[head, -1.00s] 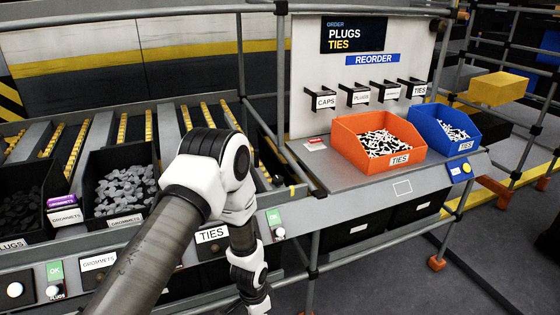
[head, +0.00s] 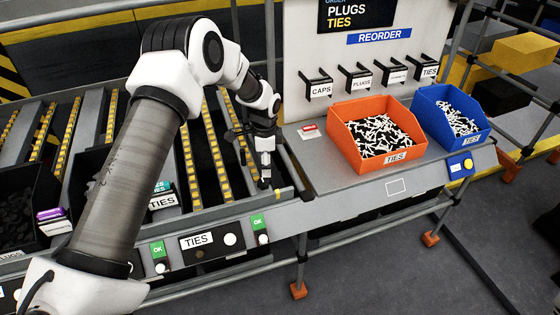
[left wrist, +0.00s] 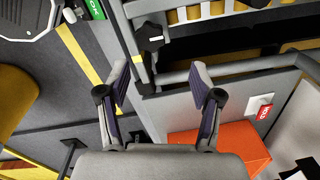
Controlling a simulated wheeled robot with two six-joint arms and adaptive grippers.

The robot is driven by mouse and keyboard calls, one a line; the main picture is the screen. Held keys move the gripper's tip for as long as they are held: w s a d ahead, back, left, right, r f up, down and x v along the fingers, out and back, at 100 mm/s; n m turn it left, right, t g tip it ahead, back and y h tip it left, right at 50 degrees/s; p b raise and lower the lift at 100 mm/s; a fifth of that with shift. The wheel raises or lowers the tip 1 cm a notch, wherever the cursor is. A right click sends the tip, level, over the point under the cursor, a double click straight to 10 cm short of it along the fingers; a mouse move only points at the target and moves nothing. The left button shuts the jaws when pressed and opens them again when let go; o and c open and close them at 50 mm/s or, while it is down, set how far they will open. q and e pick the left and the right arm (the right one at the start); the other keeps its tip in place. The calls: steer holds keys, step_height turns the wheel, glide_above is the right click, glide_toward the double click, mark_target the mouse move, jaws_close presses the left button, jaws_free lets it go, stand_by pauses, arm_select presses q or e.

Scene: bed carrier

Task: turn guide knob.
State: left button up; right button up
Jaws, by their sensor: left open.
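In the left wrist view, a small black knob-like part (left wrist: 150,38) sits on the grey rail at the end of a roller lane; it may be the guide knob. My left gripper (left wrist: 159,80) is open and empty, its two fingers spread, with the black part beyond and between the fingertips, apparently not touched. In the head view my left gripper (head: 265,176) points down over the front end of the rightmost roller lane (head: 222,165). It hides the knob there, so I cannot tell the knob's angle. My right gripper is not in view.
An orange bin of ties (head: 398,158) and a blue bin of ties (head: 470,140) stand on the shelf to the right. A red-and-white card (head: 309,131) lies left of the orange bin. A TIES label (head: 197,241) and green OK tag (head: 258,222) are on the front rail.

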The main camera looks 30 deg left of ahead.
mark_target(264, 181)
arm_select(q)
steer(key=s+f+p, duration=0.1)
steer(key=f, duration=0.1)
steer(key=s+f, duration=0.1)
steer(key=s, duration=0.1)
steer(key=shift+s+a+f+p, duration=0.1)
steer(key=shift+a+f+p, duration=0.05)
steer(key=shift+f+p, duration=0.2)
steer(key=w+f, duration=0.2)
steer(key=f, duration=0.1)
steer(key=shift+w+f, duration=0.15)
steer(key=shift+w, duration=0.05)
steer(key=shift+s, duration=0.15)
steer(key=shift+s+r, duration=0.25)
steer(key=shift+r, duration=0.15)
steer(key=c, duration=0.3)
steer(key=shift+s+r, duration=0.1)
steer(key=shift+s, duration=0.05)
steer(key=c, duration=0.6)
steer(key=shift+c, duration=1.2)
steer(key=shift+f, duration=0.2)
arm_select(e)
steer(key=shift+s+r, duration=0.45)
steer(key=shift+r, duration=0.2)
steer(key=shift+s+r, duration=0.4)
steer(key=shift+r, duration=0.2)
